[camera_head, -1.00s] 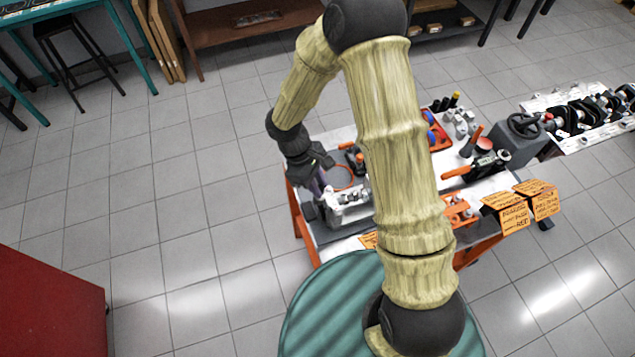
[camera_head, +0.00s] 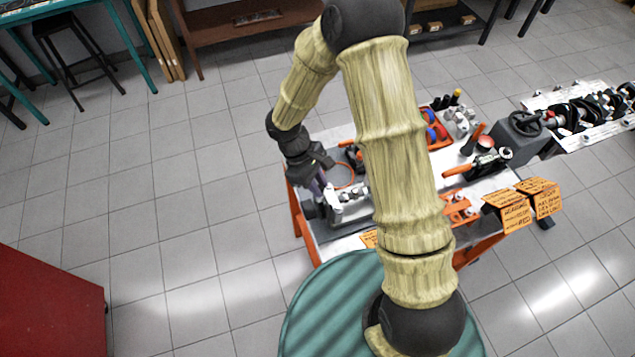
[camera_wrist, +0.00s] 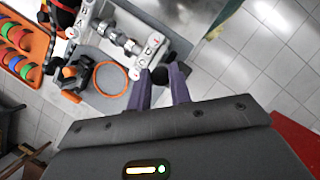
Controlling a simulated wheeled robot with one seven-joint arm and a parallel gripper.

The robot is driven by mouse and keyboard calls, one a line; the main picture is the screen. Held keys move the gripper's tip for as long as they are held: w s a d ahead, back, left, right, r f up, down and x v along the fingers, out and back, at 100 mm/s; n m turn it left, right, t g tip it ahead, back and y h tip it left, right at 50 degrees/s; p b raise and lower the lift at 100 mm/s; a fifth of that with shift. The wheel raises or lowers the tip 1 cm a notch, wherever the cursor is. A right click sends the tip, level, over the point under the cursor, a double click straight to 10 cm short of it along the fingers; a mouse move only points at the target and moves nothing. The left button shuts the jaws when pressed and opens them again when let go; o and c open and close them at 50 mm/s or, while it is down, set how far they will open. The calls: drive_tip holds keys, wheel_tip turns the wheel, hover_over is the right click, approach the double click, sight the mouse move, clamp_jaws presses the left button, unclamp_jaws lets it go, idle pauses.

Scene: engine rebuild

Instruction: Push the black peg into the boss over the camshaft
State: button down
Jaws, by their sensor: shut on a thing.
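My gripper (camera_wrist: 160,84) has its two purple-grey fingers closed around a black piece (camera_wrist: 160,75), which looks like the black peg. The peg shows only as a dark shape at the fingertips; its tip is hard to make out. Just ahead is the pale metal engine part (camera_wrist: 147,56) with the shiny camshaft (camera_wrist: 124,40) lying in it. The peg is beside the near end of this part; I cannot tell whether it touches or enters the boss. In the head view, my gripper (camera_head: 318,184) is at the left end of the engine part (camera_head: 337,212).
An orange ring (camera_wrist: 109,78) lies on the grey mat next to the engine part. An orange tray (camera_wrist: 20,45) holds coloured rings. Tools and orange signs (camera_head: 516,212) are on the bench's right side. Open tiled floor is left of the bench.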

drive_tip(key=shift+f+b, duration=0.45)
drive_tip(key=shift+f, duration=0.15)
idle(0.3)
drive_tip(key=c, duration=1.5)
unclamp_jaws()
drive_tip(key=shift+r, duration=0.2)
drive_tip(key=shift+r+p, duration=0.35)
drive_tip(key=shift+p, duration=0.1)
drive_tip(key=shift+r+p, duration=0.8)
drive_tip(key=shift+r, duration=0.2)
drive_tip(key=o, duration=0.5)
drive_tip(key=shift+o, duration=0.2)
